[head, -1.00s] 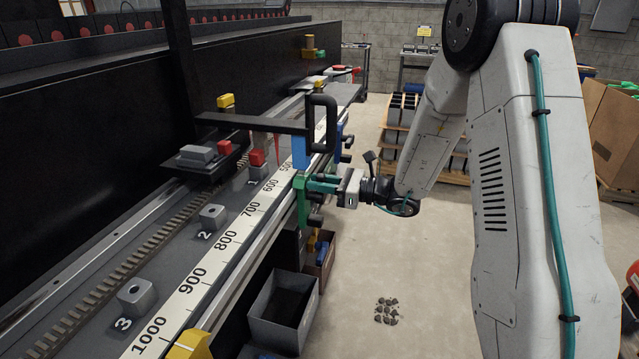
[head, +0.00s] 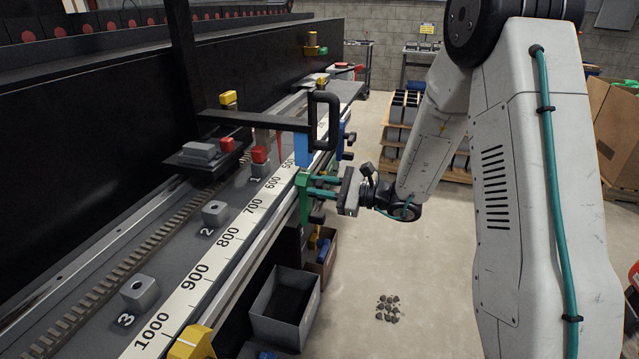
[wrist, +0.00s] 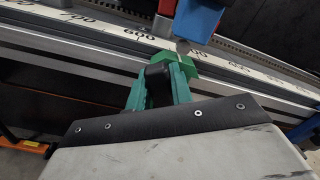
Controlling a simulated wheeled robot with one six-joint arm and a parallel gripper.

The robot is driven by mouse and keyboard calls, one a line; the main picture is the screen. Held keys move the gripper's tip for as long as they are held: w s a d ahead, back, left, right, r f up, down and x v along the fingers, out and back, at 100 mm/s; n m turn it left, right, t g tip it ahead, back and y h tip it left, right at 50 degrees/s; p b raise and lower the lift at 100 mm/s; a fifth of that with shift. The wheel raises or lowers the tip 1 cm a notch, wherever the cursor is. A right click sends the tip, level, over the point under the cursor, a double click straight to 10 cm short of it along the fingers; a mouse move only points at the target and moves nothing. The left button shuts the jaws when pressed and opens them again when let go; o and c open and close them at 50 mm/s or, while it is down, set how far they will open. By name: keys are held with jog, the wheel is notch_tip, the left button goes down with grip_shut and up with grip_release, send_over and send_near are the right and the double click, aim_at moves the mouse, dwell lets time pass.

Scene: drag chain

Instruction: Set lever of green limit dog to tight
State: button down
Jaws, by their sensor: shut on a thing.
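The green limit dog (head: 304,199) sits on the front rail beside the ruler, near the 600 mark, just below a blue block (head: 302,149). In the wrist view its green top (wrist: 177,60) shows below the blue block (wrist: 197,20). My gripper (head: 318,187) reaches it from the right with its teal fingers. In the wrist view my gripper (wrist: 160,90) is shut on the dog's black lever (wrist: 158,84), which stands between the fingertips. The lever's exact angle is hard to tell, and its lower part is hidden by my fingers.
A black handle frame (head: 325,120) stands above the rail close to my gripper. A yellow block (head: 192,343) sits on the rail at the near end. A grey bin (head: 285,308) stands on the floor below the rail.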

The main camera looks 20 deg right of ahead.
jog(key=n, duration=0.2)
jog(key=shift+s+a+f+n, duration=0.2)
jog(key=shift+s+f+n, duration=0.1)
jog(key=shift+f+n, duration=0.1)
jog(key=n, duration=0.2)
jog(key=f+n, duration=0.1)
jog(key=shift+s+a+n, duration=0.2)
jog(key=shift+s+n, duration=0.1)
jog(key=shift+s, duration=0.05)
jog(key=shift+s+a+f+n, duration=0.1)
jog(key=shift+f+n, duration=0.25)
jog(key=shift+n, duration=0.6)
jog(key=shift+s+f+n, duration=0.1)
jog(key=shift+f+n, duration=0.2)
jog(key=shift+n, duration=0.6)
jog(key=shift+a+f+n, duration=0.1)
jog(key=shift+f+n, duration=0.25)
jog(key=shift+n, duration=0.6)
jog(key=c, duration=1.2)
grip_release()
jog(key=shift+c, duration=0.2)
jog(key=v, duration=0.8)
